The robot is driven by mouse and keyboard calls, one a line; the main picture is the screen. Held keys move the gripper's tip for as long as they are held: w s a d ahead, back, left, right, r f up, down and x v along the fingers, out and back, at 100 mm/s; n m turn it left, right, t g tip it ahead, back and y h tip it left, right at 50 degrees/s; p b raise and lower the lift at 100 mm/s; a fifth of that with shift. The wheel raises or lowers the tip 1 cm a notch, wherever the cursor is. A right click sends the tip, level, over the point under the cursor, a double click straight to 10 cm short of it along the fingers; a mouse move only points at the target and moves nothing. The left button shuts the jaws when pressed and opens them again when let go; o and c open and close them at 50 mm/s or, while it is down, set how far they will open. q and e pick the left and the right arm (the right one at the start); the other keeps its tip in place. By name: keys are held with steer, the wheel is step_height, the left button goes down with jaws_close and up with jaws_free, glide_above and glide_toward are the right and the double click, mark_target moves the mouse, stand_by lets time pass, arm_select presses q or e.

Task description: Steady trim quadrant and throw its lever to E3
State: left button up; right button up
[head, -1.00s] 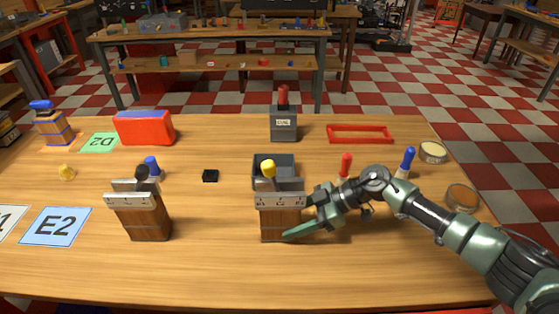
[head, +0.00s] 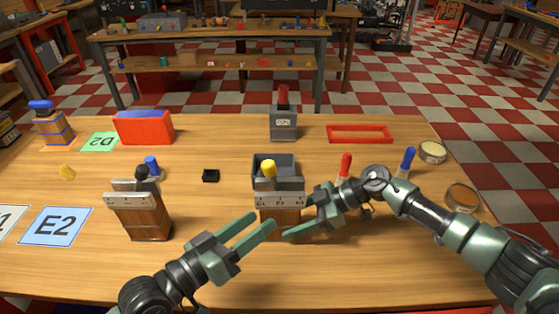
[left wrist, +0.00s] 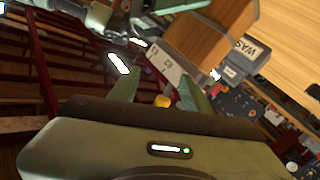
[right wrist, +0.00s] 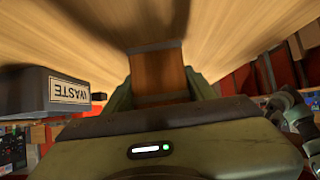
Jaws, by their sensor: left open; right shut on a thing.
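The quadrant (head: 281,221) is a wooden block with a pale lettered plate (head: 281,201) on its front and a yellow-knobbed lever (head: 268,169) on top. It stands upright on the table. The plate's lettering is small, with E3 seeming to be near its middle. My right gripper (head: 288,220) is shut on the wooden block from the right; the block (right wrist: 160,75) shows between its fingers in the right wrist view. My left gripper (head: 262,222) is open, just in front and left of the block. In the left wrist view, the yellow knob (left wrist: 162,101) appears between its fingers.
A similar block with a black knob (head: 146,218) stands to the left, beside the blue E2 card (head: 55,227). A grey bin (head: 289,163) is close behind the held quadrant. Red (head: 345,163) and blue (head: 408,158) pegs stand near my right arm. The front table strip is clear.

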mark_target(272, 180)
arm_select(q)
steer(key=w+a+r+m, duration=0.3)
steer(key=w+r, duration=0.1)
steer(key=r, duration=0.2)
steer(key=x, duration=1.1)
steer(key=shift+w+d+r, duration=0.15)
steer(key=shift+d+r, duration=0.05)
steer(key=shift+r, duration=0.05)
jaws_close()
stand_by(0.7)
